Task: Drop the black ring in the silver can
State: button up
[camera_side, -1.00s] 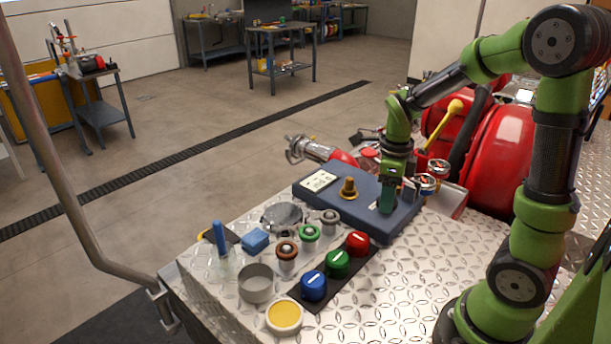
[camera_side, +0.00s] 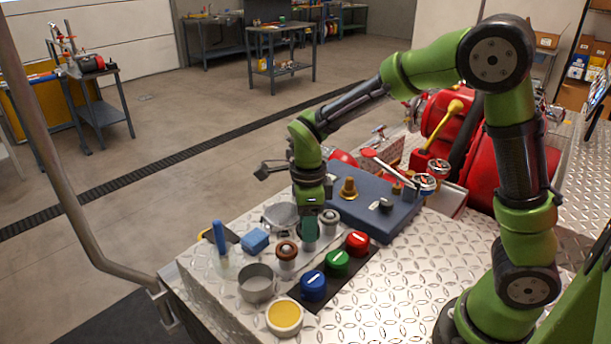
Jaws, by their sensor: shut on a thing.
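My gripper (camera_side: 309,236) points straight down over the row of small topped posts, in front of where the green-topped one stood. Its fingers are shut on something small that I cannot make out. I cannot pick out a black ring; it may be hidden at the fingers. The silver can (camera_side: 257,283) is an open grey cylinder upright on the metal deck, to the left of and nearer than my gripper. I cannot see anything inside it.
A brown-topped post (camera_side: 286,254) and a grey-topped post (camera_side: 329,222) flank my gripper. Blue (camera_side: 313,286), green (camera_side: 338,263) and red (camera_side: 357,244) knobs stand in front. A blue panel (camera_side: 365,216) carries a black knob (camera_side: 385,205). A yellow-topped pot (camera_side: 284,317) is near the can.

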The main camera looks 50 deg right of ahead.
jog(key=w+a+n, duration=0.1)
jog(key=w+a, duration=0.2)
jog(key=a, duration=1)
jog(key=shift+d+f, duration=0.15)
jog(key=shift+f, duration=0.9)
jog(key=shift+d+f, duration=0.1)
jog(key=shift+f, duration=0.95)
jog(key=shift+f, duration=0.2)
jog(key=o, duration=1.3)
jog(key=shift+r, duration=0.1)
jog(key=shift+r, duration=3.45)
